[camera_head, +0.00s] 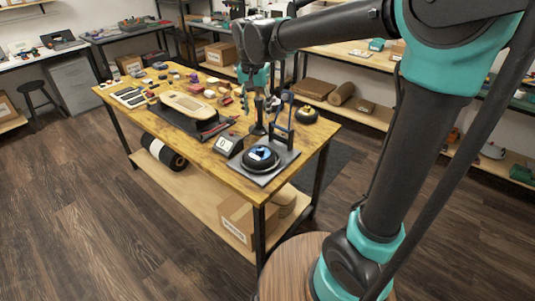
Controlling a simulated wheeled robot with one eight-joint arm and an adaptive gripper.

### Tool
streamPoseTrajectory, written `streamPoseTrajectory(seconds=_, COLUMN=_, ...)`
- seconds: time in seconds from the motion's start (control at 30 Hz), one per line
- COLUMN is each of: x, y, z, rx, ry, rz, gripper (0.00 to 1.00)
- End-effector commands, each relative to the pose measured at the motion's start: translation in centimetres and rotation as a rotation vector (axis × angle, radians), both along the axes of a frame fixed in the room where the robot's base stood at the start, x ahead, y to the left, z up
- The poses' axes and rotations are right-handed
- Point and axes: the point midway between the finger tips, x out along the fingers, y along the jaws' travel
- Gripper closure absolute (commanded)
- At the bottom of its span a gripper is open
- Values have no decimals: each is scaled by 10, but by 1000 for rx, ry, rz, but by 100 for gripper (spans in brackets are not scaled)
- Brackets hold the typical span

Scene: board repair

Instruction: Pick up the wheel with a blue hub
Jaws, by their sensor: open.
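The wheel with a blue hub (261,157) is a black tyre lying flat, hub up, near the front corner of the wooden workbench. It rests on a grey plate (270,175) with an upright dark frame behind it. Another wheel (306,114) with a yellow hub lies at the bench's right edge. My gripper (258,128) appears small and dark, pointing down behind the blue-hub wheel and apart from it. It is open, with nothing seen in it; its fingertips are hard to make out.
A small display box (228,144) stands just left of the plate. A skateboard deck (187,105) on a black stand, tools and small parts fill the bench's middle and far end. The upright frame (283,133) stands close to my gripper.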

Motion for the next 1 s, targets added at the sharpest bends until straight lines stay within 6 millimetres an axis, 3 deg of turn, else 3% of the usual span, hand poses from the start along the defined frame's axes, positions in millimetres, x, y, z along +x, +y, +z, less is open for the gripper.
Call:
streamPoseTrajectory(seconds=0.17, x=3, y=3, z=-17, rx=-2, ry=2, rz=-5, gripper=49)
streamPoseTrajectory(seconds=0.6, x=16, y=-1, z=-100, rx=-1, ry=1, rz=-4, gripper=49)
streamPoseTrajectory(seconds=1.0, x=19, y=-2, z=-134, rx=-1, ry=1, rz=-3, gripper=49)
